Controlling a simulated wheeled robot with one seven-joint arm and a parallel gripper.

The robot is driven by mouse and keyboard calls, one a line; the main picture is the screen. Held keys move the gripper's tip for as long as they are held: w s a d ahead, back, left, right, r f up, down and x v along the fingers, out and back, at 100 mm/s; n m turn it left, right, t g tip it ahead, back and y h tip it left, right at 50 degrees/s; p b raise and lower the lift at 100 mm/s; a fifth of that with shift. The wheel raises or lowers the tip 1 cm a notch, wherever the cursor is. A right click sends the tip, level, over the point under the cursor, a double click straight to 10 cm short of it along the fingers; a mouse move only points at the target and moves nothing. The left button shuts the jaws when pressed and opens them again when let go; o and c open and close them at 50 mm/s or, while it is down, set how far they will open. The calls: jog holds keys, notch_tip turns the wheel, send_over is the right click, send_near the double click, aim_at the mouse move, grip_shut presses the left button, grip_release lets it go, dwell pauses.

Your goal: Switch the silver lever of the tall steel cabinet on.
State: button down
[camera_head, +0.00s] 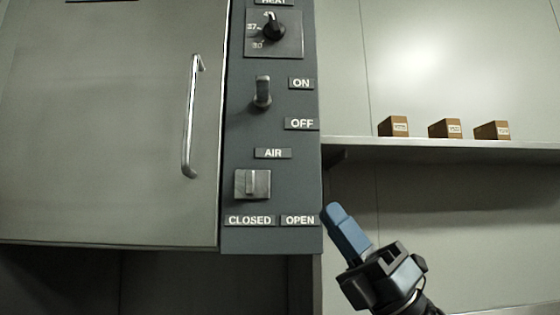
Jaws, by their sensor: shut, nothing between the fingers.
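The tall steel cabinet (120,130) fills the left side, with a dark control panel (290,190) along its right edge. The silver lever (263,92) sticks out of this panel, left of the ON label (301,84) and the OFF label (301,124). I cannot tell for sure which way it is set. My gripper (333,211) is at the lower right, just right of the panel's lower edge, with its blue fingers shut and empty. It is below and to the right of the lever, apart from it.
A dial (274,30) labelled HEAT sits above the lever. A square AIR switch (252,184) sits below it. A door handle (191,120) stands left of the panel. A wall shelf (450,143) on the right holds three small brown boxes (445,128).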

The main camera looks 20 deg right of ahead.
notch_tip(320, 180, up, 8)
jog(key=w+f+n+g+y, duration=0.1)
jog(key=n+g+y, duration=0.1)
jog(key=n+g, duration=0.6)
jog(key=n+t+p, duration=0.1)
jog(key=p, duration=0.4)
send_near(262, 85)
jog(key=a+f+x, duration=0.1)
jog(key=x, duration=0.4)
jog(key=shift+w+d+r, duration=0.1)
jog(key=shift+d+r, duration=0.05)
jog(key=shift+r, duration=0.6)
jog(key=shift+r, duration=0.1)
jog(key=shift+s+r+p, duration=0.25)
jog(key=shift+r+p, duration=0.1)
jog(key=shift+r, duration=0.85)
